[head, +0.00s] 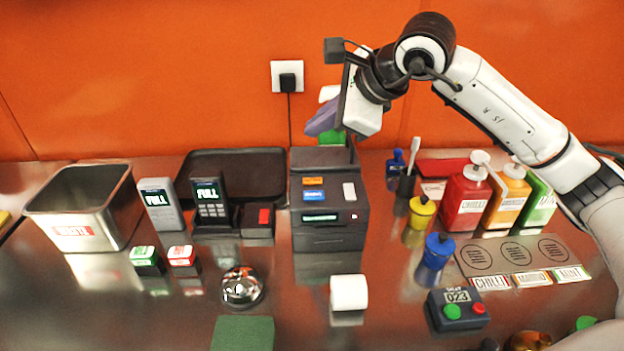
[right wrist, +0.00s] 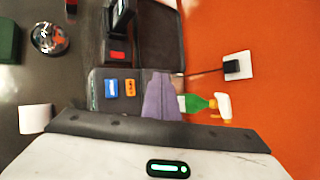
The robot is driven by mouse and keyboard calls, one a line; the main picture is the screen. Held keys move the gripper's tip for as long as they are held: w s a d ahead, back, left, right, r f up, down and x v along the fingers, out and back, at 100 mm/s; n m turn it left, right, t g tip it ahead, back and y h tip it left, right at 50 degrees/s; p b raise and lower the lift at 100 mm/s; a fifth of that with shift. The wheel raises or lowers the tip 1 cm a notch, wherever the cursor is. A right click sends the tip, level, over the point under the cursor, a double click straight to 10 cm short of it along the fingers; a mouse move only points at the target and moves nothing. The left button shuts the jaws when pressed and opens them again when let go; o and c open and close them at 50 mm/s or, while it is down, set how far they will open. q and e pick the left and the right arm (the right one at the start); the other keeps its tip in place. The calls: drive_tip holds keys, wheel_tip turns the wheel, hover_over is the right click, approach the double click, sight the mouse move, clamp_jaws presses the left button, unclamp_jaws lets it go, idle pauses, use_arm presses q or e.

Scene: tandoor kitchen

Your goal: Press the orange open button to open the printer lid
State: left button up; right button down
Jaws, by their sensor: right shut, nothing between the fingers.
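The dark printer (head: 328,239) stands mid-counter with its lid looking shut. Its orange button (head: 313,181) is on the top at the back left, with a blue button (head: 313,195) in front of it. Both the orange button (right wrist: 130,87) and the blue button (right wrist: 111,89) show in the right wrist view. My right gripper (head: 311,131) is above the back of the printer, its purple fingers shut and empty. In the right wrist view the fingertips (right wrist: 158,75) appear beside the orange button, apart from it in the head view. My left gripper is out of view.
A green spray bottle (right wrist: 195,103) with a white nozzle stands behind the printer, partly hidden by my gripper. Card terminals (head: 211,201) and a black tray (head: 240,163) are on the left. Sauce bottles (head: 467,200) are on the right. A paper roll (head: 349,292) lies in front.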

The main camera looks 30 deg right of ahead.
drive_tip(key=f, duration=0.2)
drive_tip(key=b, duration=0.5)
hover_over(317, 183)
wheel_tip(317, 183, down, 6)
drive_tip(key=shift+r, duration=0.2)
drive_tip(key=shift+f+b, duration=0.4)
drive_tip(key=shift+f, duration=0.1)
drive_tip(key=shift+r, duration=0.1)
idle(0.9)
drive_tip(key=shift+f+b, duration=0.45)
drive_tip(key=shift+b, duration=0.05)
